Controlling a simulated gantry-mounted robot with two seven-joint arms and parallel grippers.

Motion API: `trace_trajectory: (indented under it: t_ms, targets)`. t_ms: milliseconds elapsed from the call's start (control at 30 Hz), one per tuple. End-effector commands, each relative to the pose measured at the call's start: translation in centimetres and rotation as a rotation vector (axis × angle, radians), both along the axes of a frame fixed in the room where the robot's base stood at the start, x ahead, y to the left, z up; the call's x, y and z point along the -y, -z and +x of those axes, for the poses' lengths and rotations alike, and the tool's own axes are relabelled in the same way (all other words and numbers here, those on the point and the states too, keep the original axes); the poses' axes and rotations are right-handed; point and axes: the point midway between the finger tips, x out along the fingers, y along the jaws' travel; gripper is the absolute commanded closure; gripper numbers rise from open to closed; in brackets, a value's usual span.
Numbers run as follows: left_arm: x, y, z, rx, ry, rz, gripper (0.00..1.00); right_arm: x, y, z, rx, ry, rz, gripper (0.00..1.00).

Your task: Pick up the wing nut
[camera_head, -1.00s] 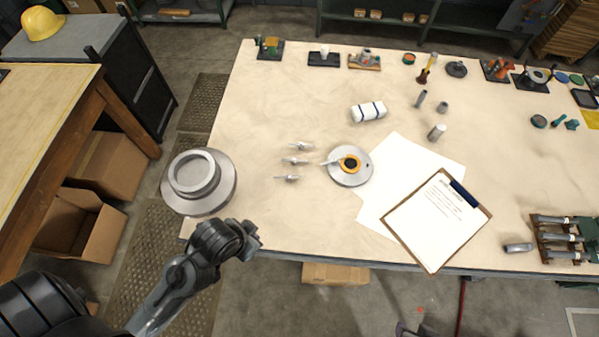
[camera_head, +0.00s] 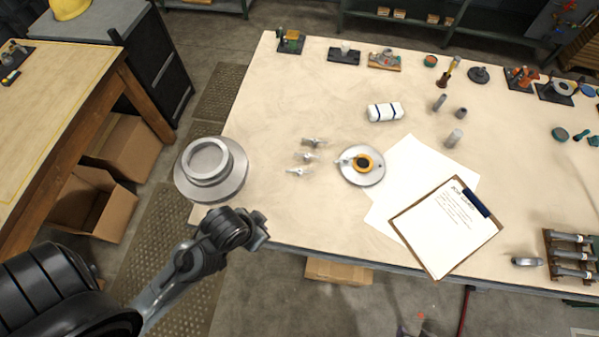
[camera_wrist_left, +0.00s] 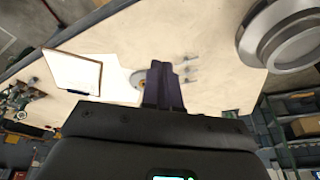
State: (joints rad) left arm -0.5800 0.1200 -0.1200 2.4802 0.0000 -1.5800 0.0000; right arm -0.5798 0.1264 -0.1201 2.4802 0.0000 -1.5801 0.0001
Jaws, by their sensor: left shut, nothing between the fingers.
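Three small silvery wing nuts lie in a short column on the table: the far one (camera_head: 314,142), the middle one (camera_head: 305,156) and the near one (camera_head: 299,171). They also show small and blurred in the left wrist view, beside the fingers (camera_wrist_left: 190,69). My left gripper (camera_head: 263,229) is shut and empty near the table's front left edge, nearer the front than the wing nuts and left of them. Its closed fingers show in the left wrist view (camera_wrist_left: 165,68). My right gripper is not in view.
A large grey round casing (camera_head: 232,183) sits at the table's left corner. A metal disc (camera_head: 375,178) with an orange and black ring lies right of the wing nuts. Paper (camera_head: 412,155) and a clipboard (camera_head: 440,235) lie further right. The table behind the wing nuts is clear.

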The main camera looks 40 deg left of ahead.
Motion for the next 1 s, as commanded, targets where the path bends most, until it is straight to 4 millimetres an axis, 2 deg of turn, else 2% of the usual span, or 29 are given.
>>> trace_trajectory:
  t_ms: [233, 267, 600, 1000]
  targets:
    - [0.0, 0.0, 0.01, 0.0, 0.0, 0.0, 1.0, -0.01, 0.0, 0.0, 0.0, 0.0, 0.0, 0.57]
    - [0.0, 0.0, 0.01, 0.0, 0.0, 0.0, 0.97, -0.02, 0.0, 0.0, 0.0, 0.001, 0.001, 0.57]
    - [0.0, 0.0, 0.0, 0.0, 0.0, 0.0, 0.45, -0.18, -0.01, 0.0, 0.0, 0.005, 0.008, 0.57]
    - [0.06, -0.12, 0.43, 0.022, -0.033, -0.015, 0.43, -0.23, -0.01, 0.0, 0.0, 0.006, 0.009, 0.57]
